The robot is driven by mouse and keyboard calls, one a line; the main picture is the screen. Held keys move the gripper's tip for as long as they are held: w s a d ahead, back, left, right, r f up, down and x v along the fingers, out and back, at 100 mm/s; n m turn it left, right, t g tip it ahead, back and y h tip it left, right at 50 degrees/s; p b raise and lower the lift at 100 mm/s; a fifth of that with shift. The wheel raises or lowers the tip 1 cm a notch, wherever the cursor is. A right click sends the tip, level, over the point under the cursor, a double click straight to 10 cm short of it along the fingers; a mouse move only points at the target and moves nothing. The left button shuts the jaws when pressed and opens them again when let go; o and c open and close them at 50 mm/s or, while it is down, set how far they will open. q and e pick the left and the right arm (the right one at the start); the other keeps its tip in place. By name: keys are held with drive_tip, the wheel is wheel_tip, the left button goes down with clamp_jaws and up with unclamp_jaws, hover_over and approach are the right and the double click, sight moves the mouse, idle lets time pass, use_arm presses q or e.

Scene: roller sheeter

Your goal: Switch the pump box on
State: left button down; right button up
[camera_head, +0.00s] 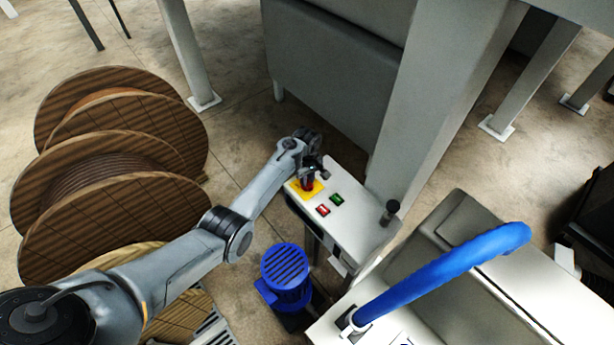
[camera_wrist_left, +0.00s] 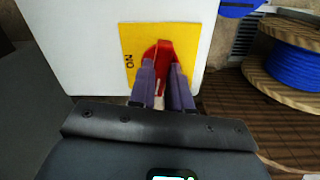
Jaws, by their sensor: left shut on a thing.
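The pump box (camera_head: 352,222) is a white box on a stand in the middle of the head view; its top fills the upper part of the left wrist view (camera_wrist_left: 65,30). It bears a yellow plate (camera_head: 295,191) with a red switch handle (camera_wrist_left: 163,50). "ON" is readable on the yellow plate in the left wrist view (camera_wrist_left: 130,45). My left gripper (camera_wrist_left: 168,82) is at the red handle, its purple fingers shut on either side of it. In the head view my left gripper (camera_head: 311,172) is over the yellow plate and covers most of the handle. My right gripper is out of view.
A blue motor (camera_head: 286,272) stands below. Wooden cable reels (camera_head: 110,215) are at left, a grey column (camera_head: 440,90) behind, a blue hose (camera_head: 440,275) at right.

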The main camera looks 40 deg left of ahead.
use_arm(q)
drive_tip(key=m+p, duration=0.1)
drive_tip(key=m, duration=0.2)
drive_tip(key=shift+r+m+p, duration=0.15)
drive_tip(key=shift+m+p, duration=0.15)
drive_tip(key=shift+p, duration=0.1)
drive_tip(key=m+p, duration=0.1)
drive_tip(key=m, duration=0.2)
drive_tip(key=shift+m, duration=0.3)
drive_tip(key=m, duration=0.4)
drive_tip(key=shift+m, duration=2.2)
drive_tip(key=c, duration=1.1)
unclamp_jaws()
drive_tip(key=shift+o, duration=0.2)
